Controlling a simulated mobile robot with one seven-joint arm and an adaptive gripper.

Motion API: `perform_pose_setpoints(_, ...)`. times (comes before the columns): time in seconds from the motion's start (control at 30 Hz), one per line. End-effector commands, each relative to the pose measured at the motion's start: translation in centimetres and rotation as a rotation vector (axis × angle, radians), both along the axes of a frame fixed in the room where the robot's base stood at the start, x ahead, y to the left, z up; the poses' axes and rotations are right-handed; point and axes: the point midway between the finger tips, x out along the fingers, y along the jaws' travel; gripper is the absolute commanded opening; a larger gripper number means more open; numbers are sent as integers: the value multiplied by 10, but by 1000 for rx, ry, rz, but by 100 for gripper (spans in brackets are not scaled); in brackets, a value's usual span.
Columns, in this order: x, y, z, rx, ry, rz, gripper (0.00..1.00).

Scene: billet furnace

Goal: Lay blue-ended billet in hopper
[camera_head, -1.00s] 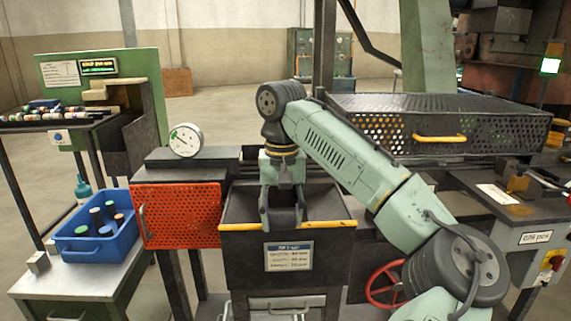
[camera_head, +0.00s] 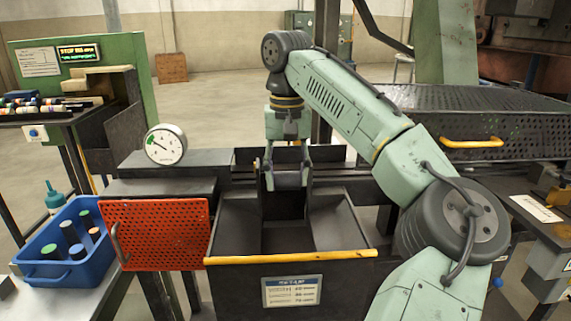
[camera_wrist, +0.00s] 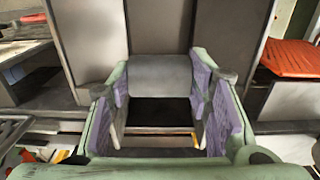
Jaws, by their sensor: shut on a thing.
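My gripper (camera_head: 289,182) is shut on a plain grey billet (camera_head: 290,179), held crosswise between the fingers. In the wrist view the billet (camera_wrist: 160,75) spans the gap between the purple-lined finger pads (camera_wrist: 160,105). Its ends are covered by the fingers, so their colour is hidden. The black hopper (camera_head: 225,235) with a yellow front edge stands in the middle of the head view. The gripper is over the back part of the hopper; the exact gap between billet and hopper floor cannot be told.
A blue tub (camera_head: 85,272) with several upright billets stands at left. A red perforated panel (camera_head: 155,234) and a dial gauge (camera_head: 166,145) are left of the hopper. A perforated black cover (camera_head: 480,115) with a yellow handle is at right. A rack of billets (camera_head: 45,108) is far left.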

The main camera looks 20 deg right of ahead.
Motion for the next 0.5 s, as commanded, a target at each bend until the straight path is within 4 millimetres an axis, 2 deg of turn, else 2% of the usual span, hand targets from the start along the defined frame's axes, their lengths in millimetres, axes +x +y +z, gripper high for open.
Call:
perform_pose_setpoints(0.17, 0, 0, -7, 1, 1, 0, 0)
perform_pose_setpoints(0.5, 0, 0, -43, 2, 0, 1, 0)
